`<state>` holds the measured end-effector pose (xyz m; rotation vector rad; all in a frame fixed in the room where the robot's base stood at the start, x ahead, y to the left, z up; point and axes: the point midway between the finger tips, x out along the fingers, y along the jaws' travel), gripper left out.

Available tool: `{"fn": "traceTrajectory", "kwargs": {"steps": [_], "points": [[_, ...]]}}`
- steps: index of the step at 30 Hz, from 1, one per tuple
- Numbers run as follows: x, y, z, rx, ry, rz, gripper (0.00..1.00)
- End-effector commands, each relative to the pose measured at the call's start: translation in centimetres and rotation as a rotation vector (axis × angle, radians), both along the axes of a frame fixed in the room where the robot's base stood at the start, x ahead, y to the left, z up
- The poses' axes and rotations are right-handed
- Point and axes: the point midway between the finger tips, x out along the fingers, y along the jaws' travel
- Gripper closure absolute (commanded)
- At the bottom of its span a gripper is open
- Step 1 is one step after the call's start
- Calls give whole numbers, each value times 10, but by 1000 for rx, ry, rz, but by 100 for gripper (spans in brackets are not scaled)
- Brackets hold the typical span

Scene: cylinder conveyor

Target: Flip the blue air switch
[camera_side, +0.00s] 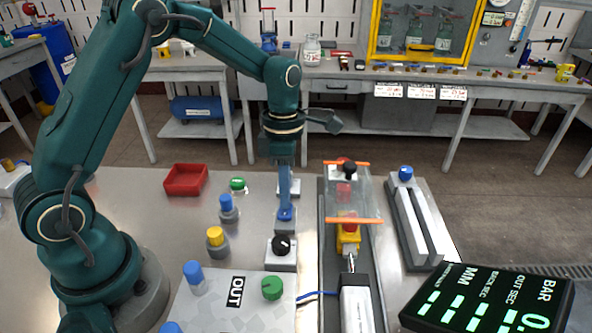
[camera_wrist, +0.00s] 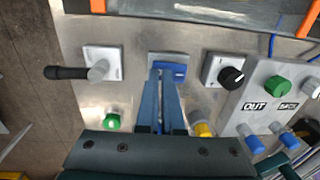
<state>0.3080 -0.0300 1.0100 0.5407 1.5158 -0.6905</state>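The blue air switch (camera_wrist: 180,70) is a small blue lever on a pale square base (camera_wrist: 167,57), in the middle of the wrist view. In the side view the blue switch (camera_side: 286,215) shows right under my fingertips. My gripper (camera_wrist: 162,72) points down, with its two slim fingers together and their tips at the switch, covering part of it. In the side view my gripper (camera_side: 285,205) is low over the switch; I cannot tell whether the tips touch it. Nothing is seen gripped between the fingers.
A black knob (camera_side: 281,246) stands close in front of the switch. A lever handle (camera_wrist: 72,72) is on its other side. Yellow (camera_side: 215,237) and blue (camera_side: 228,203) buttons, a green button (camera_side: 237,184) and a red tray (camera_side: 186,180) lie left. The conveyor guard (camera_side: 353,198) stands right.

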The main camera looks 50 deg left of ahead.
Motion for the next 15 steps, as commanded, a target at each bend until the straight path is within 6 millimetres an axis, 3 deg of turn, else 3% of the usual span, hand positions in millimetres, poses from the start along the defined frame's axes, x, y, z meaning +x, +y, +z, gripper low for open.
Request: {"fn": "traceTrajectory", "kwargs": {"steps": [1, 15], "points": [[-3, -2, -7, -1, 12, -2, 100], [-14, -14, -4, -4, 17, -3, 100]]}}
